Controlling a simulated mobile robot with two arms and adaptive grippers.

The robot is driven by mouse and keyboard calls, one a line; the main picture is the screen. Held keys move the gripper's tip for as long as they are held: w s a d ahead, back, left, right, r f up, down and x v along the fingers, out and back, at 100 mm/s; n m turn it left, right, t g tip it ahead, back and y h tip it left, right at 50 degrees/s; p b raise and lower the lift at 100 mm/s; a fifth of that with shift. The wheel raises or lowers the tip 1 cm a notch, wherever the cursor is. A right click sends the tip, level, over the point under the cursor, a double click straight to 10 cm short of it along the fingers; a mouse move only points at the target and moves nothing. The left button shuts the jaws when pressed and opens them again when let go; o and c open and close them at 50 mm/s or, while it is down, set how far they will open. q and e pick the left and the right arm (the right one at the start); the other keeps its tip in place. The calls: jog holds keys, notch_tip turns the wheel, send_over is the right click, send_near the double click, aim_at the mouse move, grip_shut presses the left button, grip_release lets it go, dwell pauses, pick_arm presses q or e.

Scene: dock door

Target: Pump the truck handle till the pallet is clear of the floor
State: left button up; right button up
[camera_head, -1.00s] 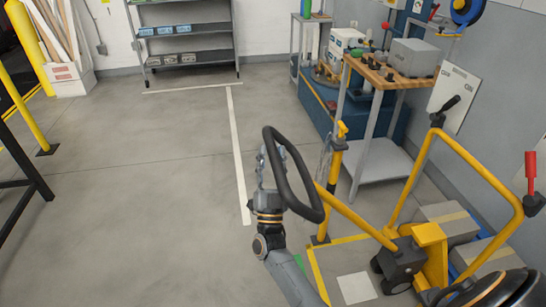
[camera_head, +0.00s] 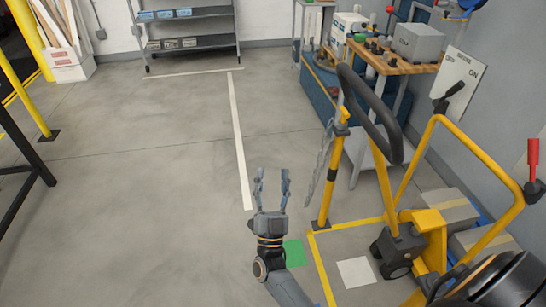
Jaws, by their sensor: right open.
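The pallet truck (camera_head: 430,230) is yellow with dark wheels and stands at the lower right. Its handle is a black loop (camera_head: 384,108) on a yellow shaft (camera_head: 384,184), leaning up and to the left from the truck. My right gripper (camera_head: 272,180) is open and empty, left of the loop and apart from it. Cardboard boxes (camera_head: 448,211) sit behind the truck's yellow frame. Blue bits show beside them, but I cannot make out the pallet or its height above the floor. My left gripper is not in view.
A yellow post (camera_head: 328,185) with a chain stands between my right gripper and the truck. A wooden-topped bench (camera_head: 395,62) stands behind the handle. A yellow hoop rail (camera_head: 480,155) is at the right. Open floor (camera_head: 150,190) lies to the left.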

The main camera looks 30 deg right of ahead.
jog(key=v, duration=0.2)
jog(key=shift+s+a+f, duration=0.1)
jog(key=shift+s+f, duration=0.1)
jog(key=shift+s, duration=0.05)
dwell(0.3)
